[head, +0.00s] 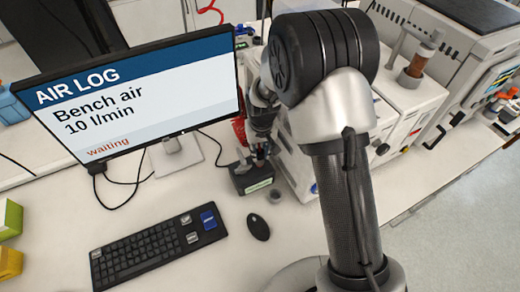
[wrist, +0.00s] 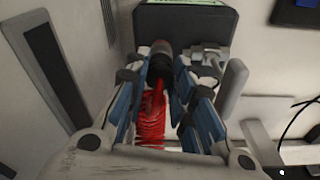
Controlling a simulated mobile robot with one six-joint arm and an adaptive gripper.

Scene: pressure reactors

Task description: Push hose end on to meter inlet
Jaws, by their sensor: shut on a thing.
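My gripper (wrist: 160,82) is shut on the hose end (wrist: 160,66), a dark sleeve with a red coiled hose (wrist: 151,118) trailing back between the fingers. The meter (wrist: 186,22) is a dark box with a green display at the top of the wrist view. The hose end points at the meter's near face, and its tip is at or very close to that face. The inlet is hidden behind the tip, so I cannot tell whether they are joined. In the head view my gripper (head: 259,158) is just above the meter (head: 252,180), partly hidden by my arm.
The monitor (head: 140,85) shows "Bench air 10 l/min" and "waiting". A keyboard (head: 158,250) and a mouse (head: 258,226) lie in front of the meter. White reactor units (head: 405,105) stand close on the right. A small grey round object (head: 275,196) sits beside the meter.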

